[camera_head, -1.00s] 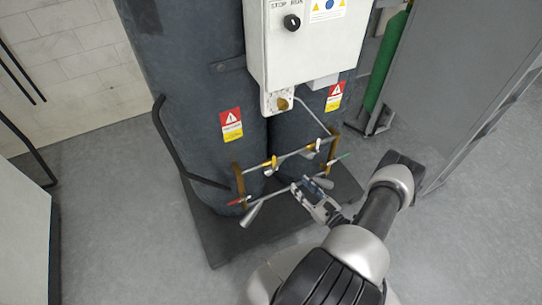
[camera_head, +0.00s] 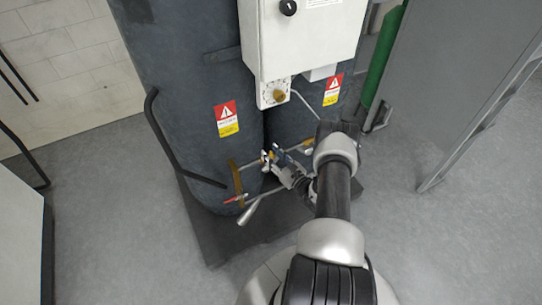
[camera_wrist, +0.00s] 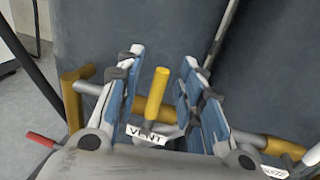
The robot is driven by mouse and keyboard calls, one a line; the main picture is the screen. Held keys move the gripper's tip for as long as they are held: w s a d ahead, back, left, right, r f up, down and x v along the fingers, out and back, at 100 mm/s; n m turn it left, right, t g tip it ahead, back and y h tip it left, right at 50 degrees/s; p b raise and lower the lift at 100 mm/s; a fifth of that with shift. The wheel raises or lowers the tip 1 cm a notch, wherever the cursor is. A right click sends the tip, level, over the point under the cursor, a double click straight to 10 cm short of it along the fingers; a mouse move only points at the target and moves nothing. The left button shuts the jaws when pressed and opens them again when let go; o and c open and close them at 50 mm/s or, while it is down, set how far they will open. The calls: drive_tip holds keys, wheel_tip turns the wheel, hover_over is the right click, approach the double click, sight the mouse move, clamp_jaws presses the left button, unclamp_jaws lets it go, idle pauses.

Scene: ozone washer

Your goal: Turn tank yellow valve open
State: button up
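The yellow valve handle (camera_wrist: 157,93) stands nearly upright in the wrist view, above a white tag reading VENT (camera_wrist: 147,134). It sits on the horizontal pipe in front of the dark tanks. My gripper (camera_wrist: 162,62) is open, with one blue-padded finger on each side of the handle and visible gaps between. In the head view my gripper (camera_head: 274,157) is at the upper pipe, and the handle there is mostly hidden by it.
A red-handled valve (camera_wrist: 42,139) is at the lower left. A brass bracket (camera_wrist: 72,100) holds the pipe's left end. A black bent handle (camera_head: 165,140) juts out left of the tanks (camera_head: 185,100).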

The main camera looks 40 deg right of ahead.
drive_tip(key=shift+w, duration=0.4)
drive_tip(key=shift+c, duration=0.2)
clamp_jaws()
idle(0.4)
